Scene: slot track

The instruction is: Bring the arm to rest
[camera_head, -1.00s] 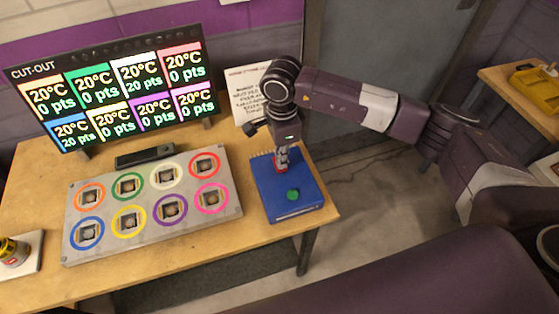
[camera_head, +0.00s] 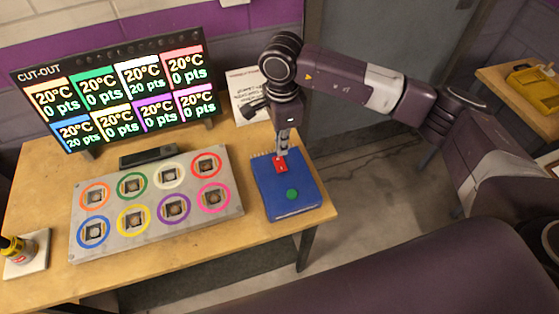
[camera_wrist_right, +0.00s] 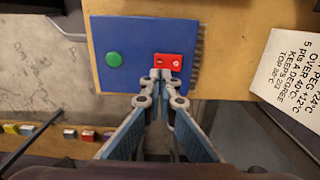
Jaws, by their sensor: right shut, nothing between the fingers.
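My right arm reaches in from the right in the head view. Its gripper (camera_head: 281,152) points down above the blue box (camera_head: 300,200), with its fingertips just over or at the red switch (camera_head: 280,165); I cannot tell whether they touch. In the right wrist view the shut, empty fingers (camera_wrist_right: 160,74) end at the lower edge of the red switch (camera_wrist_right: 175,62). A green round button (camera_wrist_right: 114,59) sits beside it on the blue box (camera_wrist_right: 135,30).
A grey panel (camera_head: 150,240) with several coloured rings lies on the wooden table (camera_head: 40,165). A screen (camera_head: 120,95) and a paper sheet (camera_head: 240,85) stand behind. A yellow object (camera_head: 18,250) is on a white plate (camera_head: 28,265) at left. Floor shows right of the table.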

